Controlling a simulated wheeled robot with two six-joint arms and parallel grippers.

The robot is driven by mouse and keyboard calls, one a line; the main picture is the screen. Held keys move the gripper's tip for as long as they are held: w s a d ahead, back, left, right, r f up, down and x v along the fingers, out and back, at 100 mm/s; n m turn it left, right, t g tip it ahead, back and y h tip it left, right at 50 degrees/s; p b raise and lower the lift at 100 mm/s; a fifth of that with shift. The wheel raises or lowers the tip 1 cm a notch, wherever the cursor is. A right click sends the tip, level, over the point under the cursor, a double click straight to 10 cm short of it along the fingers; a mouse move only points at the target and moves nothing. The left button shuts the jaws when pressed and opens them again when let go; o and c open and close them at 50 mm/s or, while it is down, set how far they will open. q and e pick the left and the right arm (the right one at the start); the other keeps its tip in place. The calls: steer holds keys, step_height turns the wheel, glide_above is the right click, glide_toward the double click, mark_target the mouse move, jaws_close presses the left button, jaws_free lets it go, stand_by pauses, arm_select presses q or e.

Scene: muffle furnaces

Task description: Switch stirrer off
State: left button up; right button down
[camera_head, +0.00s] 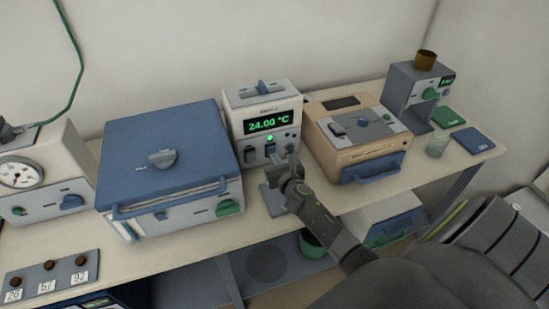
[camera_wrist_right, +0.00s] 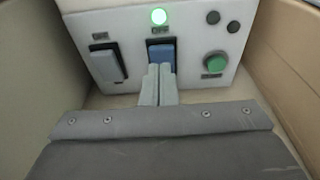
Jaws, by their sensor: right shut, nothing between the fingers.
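A white control box (camera_head: 238,101) with a green 24.00 °C display (camera_head: 266,122) stands at the back middle of the bench. In the right wrist view its lower front has a grey rocker switch (camera_wrist_right: 107,65) at left, a blue rocker switch (camera_wrist_right: 161,51) in the middle and a green knob (camera_wrist_right: 215,62) at right. A green lamp (camera_wrist_right: 158,16) glows above the blue switch. The labels are too small to read. My right gripper (camera_wrist_right: 157,72) is shut and empty, its fingertips at the blue switch's lower end, hiding it; contact is unclear. The left gripper is out of view.
A blue-lidded furnace (camera_head: 165,150) stands close on the left. A tan furnace (camera_head: 345,125) stands close on the right. The bench in front of the box is mostly clear.

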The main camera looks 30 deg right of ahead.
steer(key=shift+w+d, duration=0.15)
steer(key=shift+w, duration=0.4)
steer(key=shift+r, duration=0.1)
steer(key=shift+w+d+r+p, duration=0.1)
steer(key=shift+w+r+p, duration=0.25)
steer(key=shift+w+p, duration=0.1)
steer(key=shift+f, duration=0.15)
steer(key=shift+s+d, duration=0.1)
steer(key=shift+s, duration=0.05)
